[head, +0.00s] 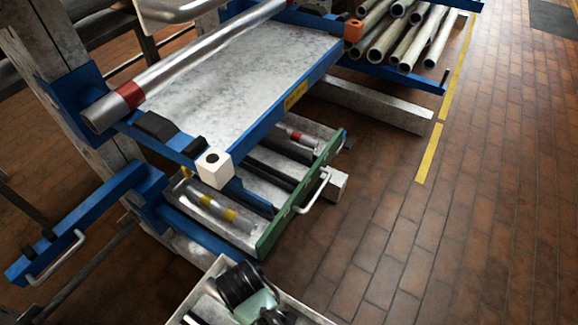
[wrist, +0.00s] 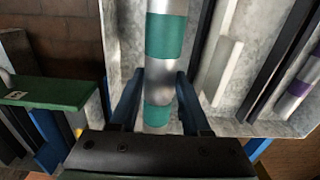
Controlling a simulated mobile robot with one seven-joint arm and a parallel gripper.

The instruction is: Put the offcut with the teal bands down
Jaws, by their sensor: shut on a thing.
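The offcut with the teal bands (wrist: 165,36) is a grey metal tube, seen in the wrist view running from the top edge down between the fingers of my gripper (wrist: 161,78). My gripper is shut on it between two teal bands. The tube is over a grey metal tray (wrist: 125,45); whether it touches the tray floor, I cannot tell. In the head view my dark wrist and pale green gripper body (head: 258,305) are at the bottom, at a pale-rimmed tray (head: 298,308). The offcut is not clearly visible there.
A purple-banded tube (wrist: 300,88) lies at the right of the tray, beyond dark strips. An open drawer with a green front (head: 292,200) holds yellow-banded (head: 208,205) and red-banded (head: 298,137) tubes. Above it is a blue-edged shelf (head: 245,65). The brick floor at right is clear.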

